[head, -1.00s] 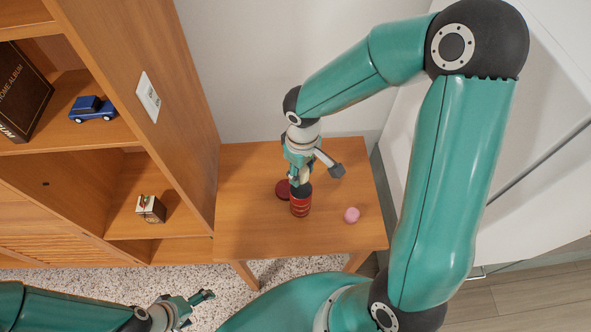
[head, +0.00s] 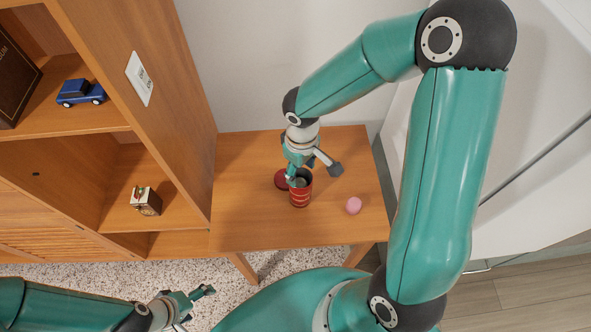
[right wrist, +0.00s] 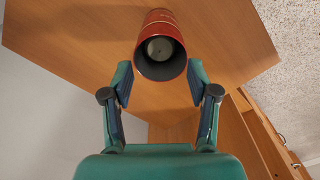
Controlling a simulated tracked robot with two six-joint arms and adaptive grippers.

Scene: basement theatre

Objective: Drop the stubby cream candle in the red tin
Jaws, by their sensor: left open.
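The red tin (head: 300,197) stands upright and open on the wooden table. It also shows in the right wrist view (right wrist: 174,25), its dark mouth towards the camera. A pale round thing (right wrist: 159,48), which looks like the cream candle, lies inside the tin. My right gripper (head: 308,173) is over the tin's back edge in the head view. In the right wrist view its fingers are spread apart with nothing between them. My left gripper (head: 197,304) is open and empty at the lower left, away from the table.
A pink ball (head: 353,205) sits on the table (head: 245,215) to the right. A wooden shelf unit (head: 170,90) holding a blue toy car (head: 80,92) and a small box-like clock (head: 146,200) borders the left.

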